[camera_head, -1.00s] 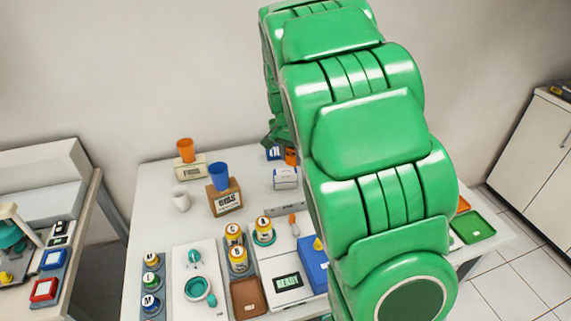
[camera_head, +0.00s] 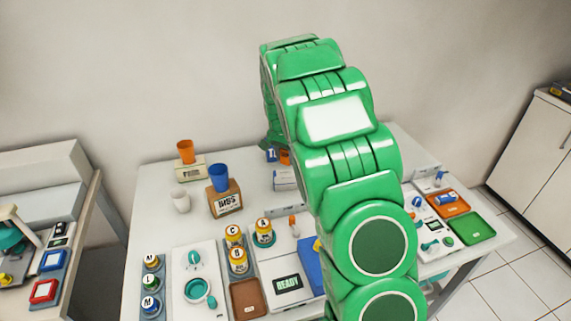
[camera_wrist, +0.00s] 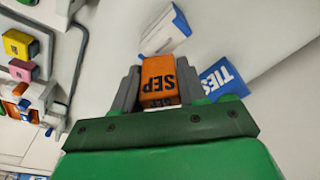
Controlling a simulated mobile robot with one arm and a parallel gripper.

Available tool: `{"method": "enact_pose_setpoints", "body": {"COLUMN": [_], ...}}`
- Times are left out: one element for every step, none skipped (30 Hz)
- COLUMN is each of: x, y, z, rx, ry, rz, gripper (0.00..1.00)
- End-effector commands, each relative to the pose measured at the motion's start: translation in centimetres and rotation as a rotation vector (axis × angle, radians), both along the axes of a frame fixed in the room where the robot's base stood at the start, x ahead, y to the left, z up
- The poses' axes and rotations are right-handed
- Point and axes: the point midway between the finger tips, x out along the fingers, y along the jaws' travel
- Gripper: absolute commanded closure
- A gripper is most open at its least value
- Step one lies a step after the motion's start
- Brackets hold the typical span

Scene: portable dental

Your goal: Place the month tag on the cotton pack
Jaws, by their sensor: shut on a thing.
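My gripper (camera_wrist: 159,72) is shut on an orange month tag (camera_wrist: 158,85) marked SEP, held between its two grey fingers in the wrist view. The tag's lettering appears upside down there. A white box with a blue edge (camera_wrist: 165,32) lies just beyond the fingertips; its label is not readable, so I cannot tell if it is the cotton pack. A blue-and-white pack marked TIES (camera_wrist: 222,78) is close to the right finger. In the head view, the orange tag (camera_head: 284,157) shows partly beside my arm, near the white box (camera_head: 284,180). The fingers are hidden there.
Labelled bottles (camera_head: 238,262) and a READY device (camera_head: 288,284) stand in front. Green (camera_head: 470,229) and orange trays are at right.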

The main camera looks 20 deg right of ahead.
Motion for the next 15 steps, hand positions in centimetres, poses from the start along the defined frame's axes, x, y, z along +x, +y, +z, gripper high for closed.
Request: {"method": "enact_pose_setpoints", "body": {"x": [0.2,0.3,0.4,0.4,0.5,0.5,0.6,0.7,0.8,0.9,1.1,1.0,1.0,1.0,1.0], "y": [0.0,0.0,-0.1,-0.1,-0.1,-0.1,-0.1,-0.1,-0.1,-0.1,-0.2,-0.1,-0.1,-0.1,-0.1], "z": [-0.3,-0.4,-0.5,-0.5,-0.6,-0.6,-0.7,-0.8,-1.0,-1.1,-1.3,-1.9,-2.4,-2.8,-3.4], "rx": [0.0,0.0,0.0,0.0,-0.001,-0.001,-0.001,-0.001,0.0,0.0,0.0,0.0,-0.001,-0.001,-0.001], "ry": [0.0,0.0,0.0,0.0,-0.001,-0.001,-0.001,-0.001,0.0,0.0,0.0,0.001,0.001,0.001,0.001], "rz": [0.0,0.0,0.0,0.0,0.0,0.0,0.0,0.0,0.0,-0.001,0.0,0.0,0.0,0.0,0.0], "gripper": [0.88,0.88,0.88,0.88,0.88,0.88,0.88,0.88,0.88,0.88,0.88,0.88,0.88,0.88,0.88]}}
